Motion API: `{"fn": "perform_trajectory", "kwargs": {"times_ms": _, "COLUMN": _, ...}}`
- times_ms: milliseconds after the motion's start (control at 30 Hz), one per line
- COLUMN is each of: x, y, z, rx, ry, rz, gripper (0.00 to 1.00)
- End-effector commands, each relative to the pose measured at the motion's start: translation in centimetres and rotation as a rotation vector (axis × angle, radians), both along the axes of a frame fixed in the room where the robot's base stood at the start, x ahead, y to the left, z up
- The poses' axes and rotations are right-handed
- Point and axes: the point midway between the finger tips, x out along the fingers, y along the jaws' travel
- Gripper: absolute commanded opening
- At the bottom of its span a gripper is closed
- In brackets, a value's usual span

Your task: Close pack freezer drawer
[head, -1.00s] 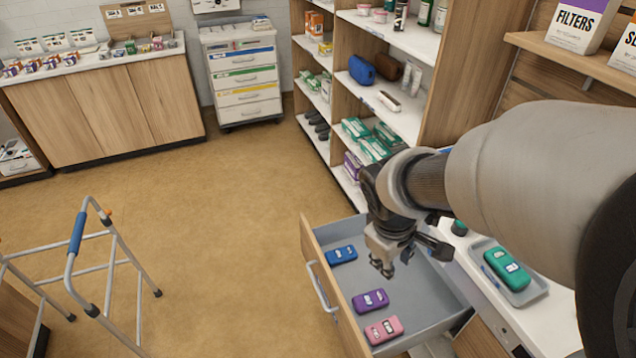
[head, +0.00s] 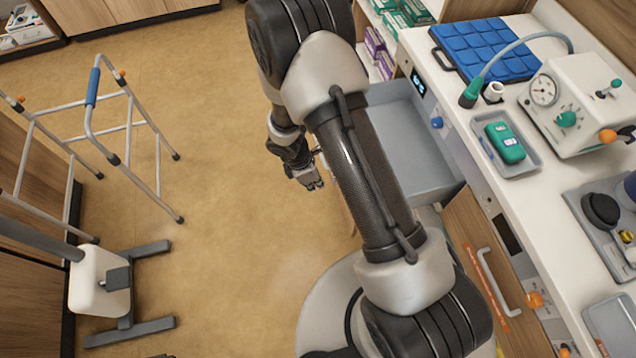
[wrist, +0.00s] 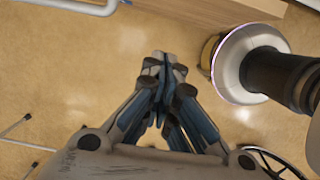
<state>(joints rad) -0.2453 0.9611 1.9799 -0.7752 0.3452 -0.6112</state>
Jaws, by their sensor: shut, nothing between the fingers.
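The pack freezer drawer (head: 418,160) stands pulled out from the counter, its grey inside partly in view. My arm crosses in front of it and hides most of its front and the packs seen in it earlier. In the wrist view, a wooden panel (wrist: 195,9) with a grey bar handle (wrist: 75,5) shows at the top edge; it looks like the drawer front. My gripper (head: 314,186) is shut and empty, left of the drawer over open floor. In the wrist view its closed fingertips (wrist: 163,62) point toward that panel, apart from it.
A green pack (head: 505,143) lies in a grey tray (head: 483,128) on the white counter. A blue pad (head: 490,48) and a gauge device (head: 580,100) stand behind. A wooden front with a handle (head: 490,285) is nearer. A walking frame (head: 130,130) stands left; floor between is clear.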

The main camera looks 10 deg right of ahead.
Motion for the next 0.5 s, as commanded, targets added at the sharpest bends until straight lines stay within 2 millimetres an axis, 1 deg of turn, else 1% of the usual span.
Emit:
{"fn": "perform_trajectory", "kwargs": {"times_ms": 33, "x": -0.1, "y": -0.3, "z": -1.5, "rx": -0.001, "ry": 0.004, "rz": 0.000, "gripper": 0.00}}
{"fn": "perform_trajectory", "kwargs": {"times_ms": 100, "x": -0.1, "y": -0.7, "z": -3.0, "rx": -0.001, "ry": 0.004, "rz": 0.000, "gripper": 0.00}}
{"fn": "perform_trajectory", "kwargs": {"times_ms": 300, "x": 0.0, "y": -1.7, "z": -7.2, "rx": 0.000, "ry": 0.002, "rz": -0.003, "gripper": 0.00}}
{"fn": "perform_trajectory", "kwargs": {"times_ms": 367, "x": -0.1, "y": -2.0, "z": -8.3, "rx": -0.001, "ry": 0.004, "rz": -0.001, "gripper": 0.00}}
{"fn": "perform_trajectory", "kwargs": {"times_ms": 400, "x": 0.0, "y": -2.8, "z": -8.1, "rx": -0.001, "ry": 0.001, "rz": -0.008, "gripper": 0.00}}
{"fn": "perform_trajectory", "kwargs": {"times_ms": 500, "x": 0.1, "y": -4.3, "z": -7.8, "rx": 0.000, "ry": -0.001, "rz": -0.007, "gripper": 0.00}}
